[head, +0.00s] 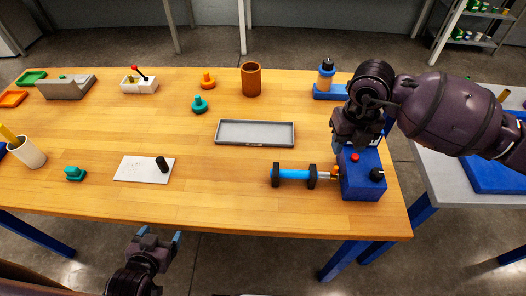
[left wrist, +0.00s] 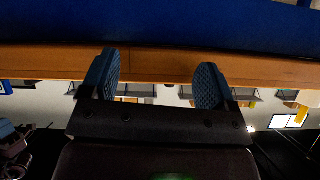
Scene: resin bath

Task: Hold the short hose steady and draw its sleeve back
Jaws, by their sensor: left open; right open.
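The short hose (head: 295,174) is a bright blue tube lying sideways at the right of the wooden table, with a black collar near each end. Its right end meets a copper-coloured fitting (head: 326,175) beside a blue box (head: 362,184). I cannot tell which part is the sleeve. My right gripper (head: 356,146) is open above the back of the blue box, apart from the hose; its fingertips are partly unclear. My left gripper (head: 160,236) is open and empty in front of the table edge, far left of the hose. The left wrist view shows its two spread fingers (left wrist: 158,82).
A grey tray (head: 255,141) lies behind the hose. A white board with a black peg (head: 145,169) lies to its left. A brown cup (head: 251,79) and a bottle on a blue base (head: 327,78) stand at the back. The table's front middle (head: 225,200) is clear.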

